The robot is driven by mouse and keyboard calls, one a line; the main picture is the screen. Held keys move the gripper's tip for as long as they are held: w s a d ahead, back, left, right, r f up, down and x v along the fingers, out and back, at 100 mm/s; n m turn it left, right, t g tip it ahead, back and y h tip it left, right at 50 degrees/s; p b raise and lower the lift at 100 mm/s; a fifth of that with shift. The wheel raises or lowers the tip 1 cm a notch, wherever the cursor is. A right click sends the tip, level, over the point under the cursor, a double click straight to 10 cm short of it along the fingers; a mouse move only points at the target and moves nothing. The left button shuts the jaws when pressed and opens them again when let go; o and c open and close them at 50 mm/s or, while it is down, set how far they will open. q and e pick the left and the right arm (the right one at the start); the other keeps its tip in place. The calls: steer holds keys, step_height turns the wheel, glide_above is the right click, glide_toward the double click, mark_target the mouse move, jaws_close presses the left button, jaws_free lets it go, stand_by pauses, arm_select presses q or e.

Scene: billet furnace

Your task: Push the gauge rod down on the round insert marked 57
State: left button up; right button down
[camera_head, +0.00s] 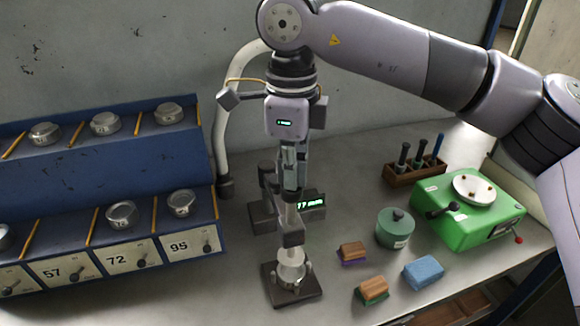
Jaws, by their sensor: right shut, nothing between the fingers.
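The gauge stands in the middle on a dark base plate (308,292). Its upright rod (291,218) points down to a round metal insert (291,268) on the plate; I cannot read the insert's mark or tell whether the rod touches it. The gauge's green display (312,204) is partly hidden and shows digits ending in "7 mm". My right gripper (292,182) points down, shut and empty, at the top of the rod; contact is unclear. My left gripper is out of view.
A blue rack (90,178) at left holds several round inserts; the bay above label 57 (53,273) looks empty. At right are a green lidded pot (395,230), brush blocks (372,290), a blue sponge (424,272), a green machine (468,225) and a wooden tool holder (413,172).

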mark_target(291, 194)
steer(key=shift+f+b, duration=1.55)
steer(key=shift+f, duration=0.7)
steer(key=shift+r, duration=0.15)
steer(key=shift+r+p, duration=2.5)
steer(key=shift+r, duration=0.95)
steer(key=shift+f, duration=0.15)
